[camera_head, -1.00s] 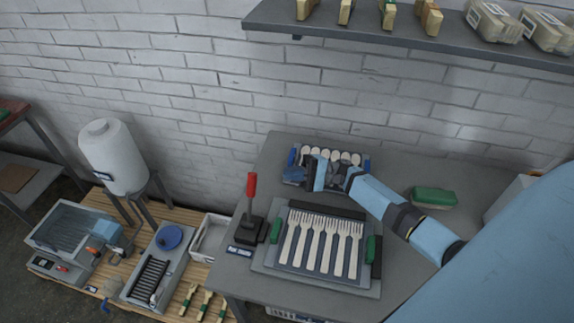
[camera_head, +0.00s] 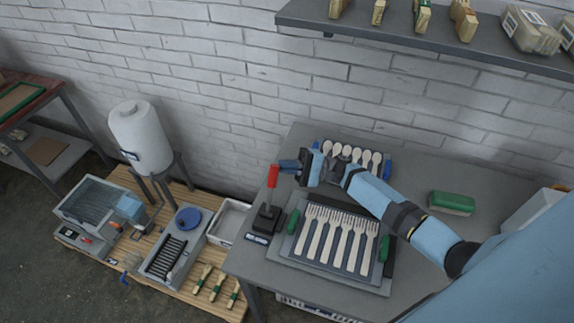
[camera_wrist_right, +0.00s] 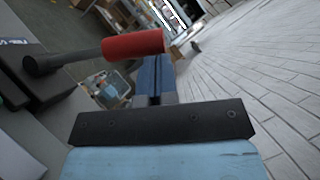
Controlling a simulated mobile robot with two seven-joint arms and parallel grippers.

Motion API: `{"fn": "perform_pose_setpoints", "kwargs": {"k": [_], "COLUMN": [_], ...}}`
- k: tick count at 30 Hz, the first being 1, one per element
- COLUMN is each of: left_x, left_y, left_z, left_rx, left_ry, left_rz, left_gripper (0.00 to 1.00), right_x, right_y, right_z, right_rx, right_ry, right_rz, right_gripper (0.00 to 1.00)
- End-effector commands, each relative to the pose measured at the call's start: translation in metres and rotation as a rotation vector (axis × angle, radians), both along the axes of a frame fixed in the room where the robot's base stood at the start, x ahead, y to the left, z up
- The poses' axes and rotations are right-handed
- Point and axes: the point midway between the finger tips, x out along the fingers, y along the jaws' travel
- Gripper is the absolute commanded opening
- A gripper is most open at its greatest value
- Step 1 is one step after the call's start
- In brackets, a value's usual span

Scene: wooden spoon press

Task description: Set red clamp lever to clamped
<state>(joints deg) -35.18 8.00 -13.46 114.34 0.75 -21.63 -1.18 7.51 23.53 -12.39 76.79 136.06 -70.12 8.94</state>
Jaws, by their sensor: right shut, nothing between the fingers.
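The clamp lever has a red handle (camera_head: 273,177) on a black base (camera_head: 265,217), at the left edge of the grey press table. It stands nearly upright, leaning slightly right. My right gripper (camera_head: 286,164) is shut and empty, with its blue fingertips close beside the top of the red handle, on its right. In the right wrist view the red handle (camera_wrist_right: 134,44) lies across the picture just beyond the shut fingers (camera_wrist_right: 152,76). I cannot tell whether they touch. My left gripper is not in view.
A tray of wooden forks (camera_head: 335,238) with green side grips lies right of the lever. A rack of wooden spoons (camera_head: 352,152) is behind it, partly hidden by my right arm. A green block (camera_head: 452,203) lies further right. A shelf (camera_head: 430,33) hangs above on the brick wall.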

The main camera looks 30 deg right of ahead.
Motion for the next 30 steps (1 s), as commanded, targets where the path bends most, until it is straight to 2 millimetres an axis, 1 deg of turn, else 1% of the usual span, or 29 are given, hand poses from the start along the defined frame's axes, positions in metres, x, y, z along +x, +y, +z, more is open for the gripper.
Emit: {"fn": "perform_pose_setpoints", "kwargs": {"k": [5, 11, 22, 30], "left_x": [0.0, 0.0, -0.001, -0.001], "left_y": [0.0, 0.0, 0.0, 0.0], "left_z": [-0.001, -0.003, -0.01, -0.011], "left_rx": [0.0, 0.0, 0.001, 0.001], "left_ry": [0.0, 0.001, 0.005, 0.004], "left_rz": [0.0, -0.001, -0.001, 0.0], "left_gripper": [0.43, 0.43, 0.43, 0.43], "right_x": [-0.004, -0.013, -0.042, -0.065], "right_y": [0.004, 0.014, 0.046, 0.072], "right_z": [0.004, 0.015, 0.035, 0.04], "right_rx": [-0.033, -0.121, -0.375, -0.56], "right_ry": [-0.03, -0.111, -0.338, -0.502], "right_rz": [0.0, 0.001, 0.001, 0.0], "right_gripper": [0.0, 0.0, 0.0, 0.0]}}
